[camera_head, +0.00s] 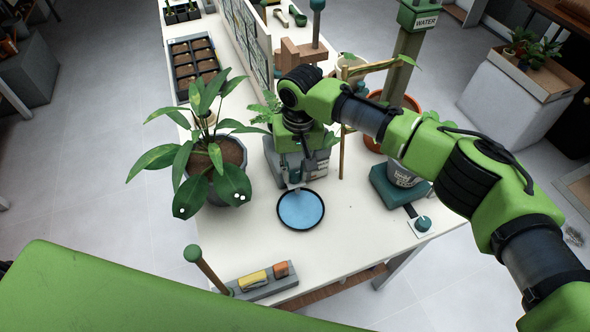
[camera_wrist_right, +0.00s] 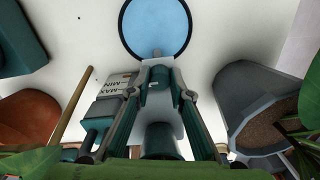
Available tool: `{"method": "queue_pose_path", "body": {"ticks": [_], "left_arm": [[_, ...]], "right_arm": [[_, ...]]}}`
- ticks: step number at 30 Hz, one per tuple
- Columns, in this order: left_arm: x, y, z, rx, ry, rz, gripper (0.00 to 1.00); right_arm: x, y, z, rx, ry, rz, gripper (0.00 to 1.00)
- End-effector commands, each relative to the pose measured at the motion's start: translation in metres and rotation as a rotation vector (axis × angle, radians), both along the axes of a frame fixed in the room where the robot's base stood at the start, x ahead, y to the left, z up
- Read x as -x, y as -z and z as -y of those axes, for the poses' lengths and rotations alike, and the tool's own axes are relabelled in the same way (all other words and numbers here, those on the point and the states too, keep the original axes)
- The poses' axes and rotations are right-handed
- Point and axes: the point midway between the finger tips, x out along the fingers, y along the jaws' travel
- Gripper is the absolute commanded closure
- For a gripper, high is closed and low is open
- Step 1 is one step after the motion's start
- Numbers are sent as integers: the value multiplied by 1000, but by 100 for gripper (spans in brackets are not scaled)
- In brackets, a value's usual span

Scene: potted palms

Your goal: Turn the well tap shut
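The well is a grey box with a teal top (camera_head: 314,167), in the middle of the table. Its grey and teal tap (camera_wrist_right: 160,78) shows in the right wrist view, pointing to a round dark-rimmed dish of blue water (camera_head: 301,209), also in the wrist view (camera_wrist_right: 157,24). My right gripper (camera_head: 306,168) reaches down over the well from the right. In the wrist view its fingers (camera_wrist_right: 160,88) stand apart, one on each side of the tap; I cannot tell whether they touch it. The gripper hides part of the tap in the head view. My left gripper is not in view.
A leafy plant in a grey pot (camera_head: 229,154) stands close left of the well. A white pot on a teal stand (camera_head: 387,188) and a cane (camera_head: 343,150) stand to the right. A grey holder (camera_head: 265,286) and a green-knobbed post (camera_head: 205,266) are at the front edge.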

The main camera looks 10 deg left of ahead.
Motion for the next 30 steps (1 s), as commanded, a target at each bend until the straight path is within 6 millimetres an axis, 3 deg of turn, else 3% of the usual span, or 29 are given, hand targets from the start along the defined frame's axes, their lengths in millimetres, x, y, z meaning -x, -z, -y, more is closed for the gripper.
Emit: {"method": "queue_pose_path", "body": {"ticks": [11, 30], "left_arm": [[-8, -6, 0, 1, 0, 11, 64], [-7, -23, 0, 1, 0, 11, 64]], "right_arm": [[0, -1, 0, -1, -92, -3, 100], [-1, 0, 1, 0, -658, -4, 100]]}}
